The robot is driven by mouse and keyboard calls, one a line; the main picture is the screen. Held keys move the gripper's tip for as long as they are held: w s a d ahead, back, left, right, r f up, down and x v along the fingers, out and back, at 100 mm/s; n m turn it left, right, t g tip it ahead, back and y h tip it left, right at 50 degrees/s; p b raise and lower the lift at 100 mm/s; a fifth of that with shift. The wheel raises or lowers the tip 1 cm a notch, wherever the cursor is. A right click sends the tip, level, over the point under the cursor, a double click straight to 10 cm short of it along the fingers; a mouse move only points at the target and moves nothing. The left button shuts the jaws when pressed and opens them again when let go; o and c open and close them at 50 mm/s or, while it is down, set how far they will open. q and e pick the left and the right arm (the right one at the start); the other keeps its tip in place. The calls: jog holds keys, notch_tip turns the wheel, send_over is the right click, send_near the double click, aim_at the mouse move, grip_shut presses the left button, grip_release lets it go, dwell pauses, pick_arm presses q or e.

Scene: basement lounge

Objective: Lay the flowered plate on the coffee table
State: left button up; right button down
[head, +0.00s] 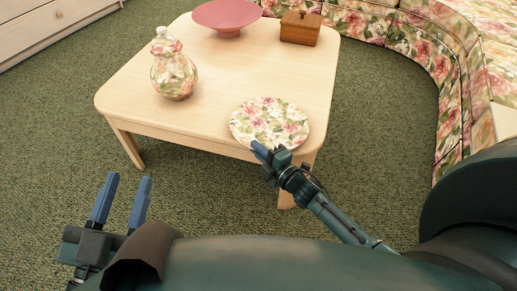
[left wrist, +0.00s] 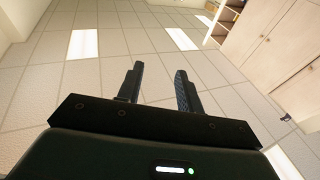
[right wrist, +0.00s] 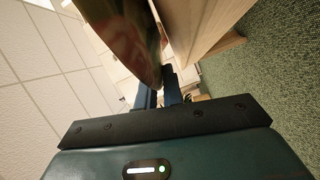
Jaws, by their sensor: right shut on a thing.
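The flowered plate (head: 270,121), round with pink roses and green leaves, is at the near right corner of the light wooden coffee table (head: 215,85). In the head view it looks flat, on or just above the tabletop; I cannot tell which. My right gripper (head: 262,152) is shut on its near rim. In the right wrist view the plate (right wrist: 135,35) shows edge-on and dark between the fingers (right wrist: 160,92), beside the table's edge (right wrist: 205,30). My left gripper (head: 122,193) is open and empty, left of and below the table; its fingers (left wrist: 158,85) point at the ceiling.
A flowered lidded jar (head: 174,68) stands at the table's left. A pink bowl (head: 228,16) and a small wooden box (head: 301,28) stand at the back. A flowered sofa (head: 420,40) curves around the right. The table's middle is clear.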

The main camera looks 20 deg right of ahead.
jog(key=shift+f, duration=0.15)
jog(key=c, duration=1.5)
grip_release()
pick_arm(q)
jog(key=shift+d+r, duration=0.1)
jog(key=shift+d, duration=0.05)
pick_arm(e)
jog(key=shift+o, duration=0.2)
jog(key=shift+f, duration=0.1)
pick_arm(q)
jog(key=shift+a+m+y+p, duration=0.4)
jog(key=shift+a+p, duration=0.05)
jog(key=shift+p, duration=1.55)
pick_arm(e)
jog(key=v, duration=1.3)
